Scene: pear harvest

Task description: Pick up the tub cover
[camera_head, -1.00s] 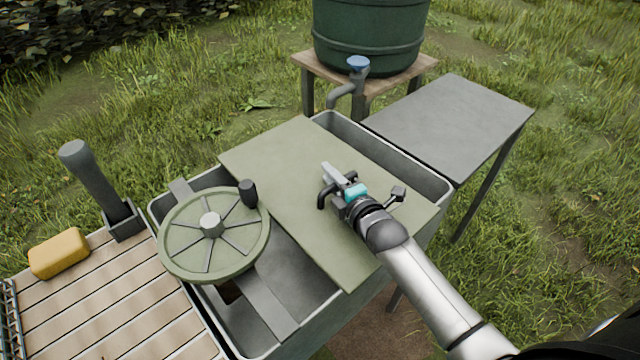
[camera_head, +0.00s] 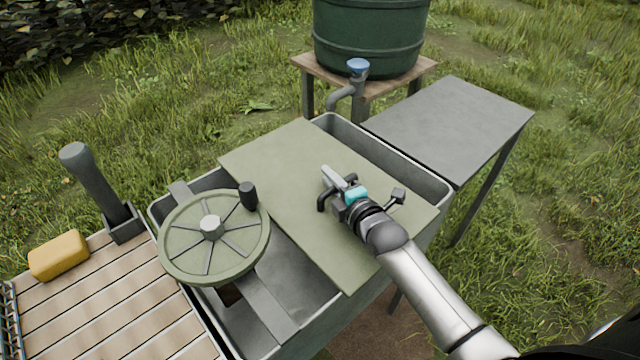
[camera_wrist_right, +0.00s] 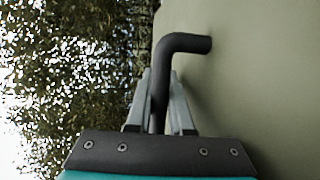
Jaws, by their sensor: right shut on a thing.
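The tub cover (camera_head: 290,185) is a flat olive-green board lying across the grey tub (camera_head: 440,190). A dark bent handle (camera_head: 322,199) stands on the cover; it also shows in the right wrist view (camera_wrist_right: 187,43). My right gripper (camera_head: 330,183) is at the handle. In the right wrist view its fingers (camera_wrist_right: 160,105) are on either side of the handle's bar, shut on it. The cover fills the right side of that view. I cannot tell whether the cover is clear of the tub rim. My left gripper is not in view.
A spoked green wheel (camera_head: 180,240) with a dark knob sits over the tub's left part. A yellow block (camera_head: 58,255) lies on the slatted table (camera_head: 110,305) beside a grey lever. A grey side table (camera_head: 450,125) stands bare behind right. A green barrel (camera_head: 370,35) with a tap stands behind.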

